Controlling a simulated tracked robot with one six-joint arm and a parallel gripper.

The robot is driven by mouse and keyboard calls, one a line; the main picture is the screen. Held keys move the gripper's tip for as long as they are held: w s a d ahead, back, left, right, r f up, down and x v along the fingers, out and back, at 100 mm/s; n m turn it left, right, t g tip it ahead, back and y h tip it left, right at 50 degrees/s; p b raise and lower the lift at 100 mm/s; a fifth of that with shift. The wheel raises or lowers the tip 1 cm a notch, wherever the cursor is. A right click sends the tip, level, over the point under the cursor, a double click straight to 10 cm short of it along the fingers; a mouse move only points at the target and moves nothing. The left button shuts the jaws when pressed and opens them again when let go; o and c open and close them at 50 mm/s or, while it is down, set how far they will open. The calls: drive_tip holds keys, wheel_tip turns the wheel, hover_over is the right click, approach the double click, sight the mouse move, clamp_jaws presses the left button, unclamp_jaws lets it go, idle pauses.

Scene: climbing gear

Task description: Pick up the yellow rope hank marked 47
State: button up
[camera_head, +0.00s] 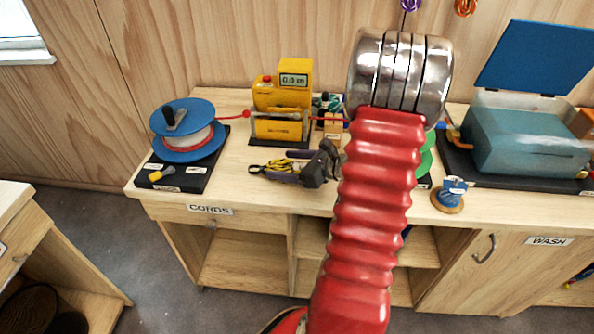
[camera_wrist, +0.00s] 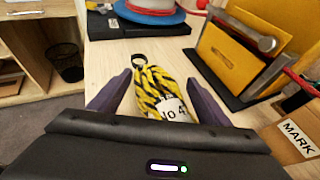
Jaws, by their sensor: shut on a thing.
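The yellow rope hank (camera_wrist: 158,88) has black stripes, a dark loop at its far end and a white tag reading "No 4"; the rest of the tag is hidden. In the head view the hank (camera_head: 266,168) shows at the left end of my gripper (camera_head: 283,168), over the bench top. I cannot tell whether it touches the bench.
A yellow measuring machine (camera_head: 280,100) stands just behind my gripper. A blue reel (camera_head: 185,148) on a black base is at left, with a red cord running from it. My red arm hides the middle.

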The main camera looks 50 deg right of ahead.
sight(286, 166)
drive_tip(key=shift+r, duration=0.3)
drive_tip(key=c, duration=0.6)
wheel_tip(286, 166, up, 9)
drive_tip(key=shift+r, duration=0.2)
drive_tip(key=c, duration=0.4)
drive_tip(key=shift+s, duration=0.1)
